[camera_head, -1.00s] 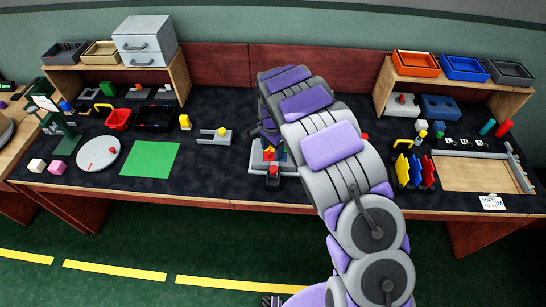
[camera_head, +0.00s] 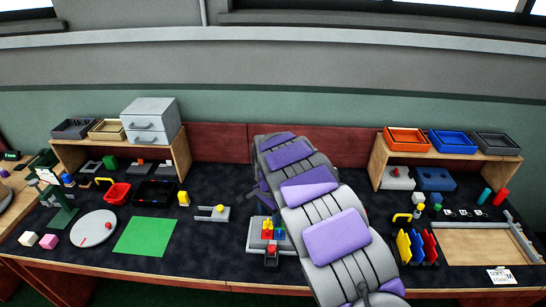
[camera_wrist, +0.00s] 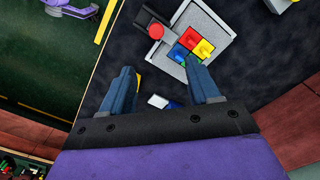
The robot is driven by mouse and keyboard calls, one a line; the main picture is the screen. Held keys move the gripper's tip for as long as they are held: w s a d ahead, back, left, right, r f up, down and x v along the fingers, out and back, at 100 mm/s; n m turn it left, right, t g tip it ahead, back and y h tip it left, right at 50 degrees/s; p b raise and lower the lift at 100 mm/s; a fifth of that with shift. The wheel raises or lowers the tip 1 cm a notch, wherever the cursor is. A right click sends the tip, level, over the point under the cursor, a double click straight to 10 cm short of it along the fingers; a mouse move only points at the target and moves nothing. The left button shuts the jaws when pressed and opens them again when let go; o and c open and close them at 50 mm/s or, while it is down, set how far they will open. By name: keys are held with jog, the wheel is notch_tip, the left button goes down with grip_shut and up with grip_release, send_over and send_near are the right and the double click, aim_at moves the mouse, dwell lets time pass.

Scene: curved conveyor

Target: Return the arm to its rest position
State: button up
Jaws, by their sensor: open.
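My arm, grey with purple pads, reaches from the bottom right of the head view over the middle of the bench. In the head view the arm hides my gripper. In the wrist view my gripper (camera_wrist: 163,88) shows two blue-grey fingers spread apart with nothing held between them. Past the fingers lies a grey block (camera_wrist: 176,62) with red, yellow, blue and green pieces and a red button (camera_wrist: 155,31). The same grey block shows in the head view (camera_head: 256,246), just left of the arm.
The dark bench (camera_head: 195,260) carries a green mat (camera_head: 146,236), a white disc (camera_head: 93,228), a red bin (camera_head: 118,193) and a wooden board (camera_head: 470,245). Wooden shelves with trays stand at the back left (camera_head: 181,160) and back right (camera_head: 378,162). Open air lies above the bench.

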jog(key=shift+d, duration=0.1)
jog(key=s+d+r+n, duration=0.3)
jog(key=s+d+r, duration=1.1)
jog(key=s, duration=0.2)
jog(key=s+d+r+n+g, duration=0.1)
jog(key=s+n, duration=0.2)
jog(key=s, duration=1)
jog(key=s+d+n, duration=0.1)
jog(key=s+n, duration=0.2)
jog(key=s, duration=1.1)
jog(key=shift+s+d+r+g, duration=0.15)
jog(key=shift+d+r+g, duration=0.2)
jog(key=shift+d+g, duration=0.05)
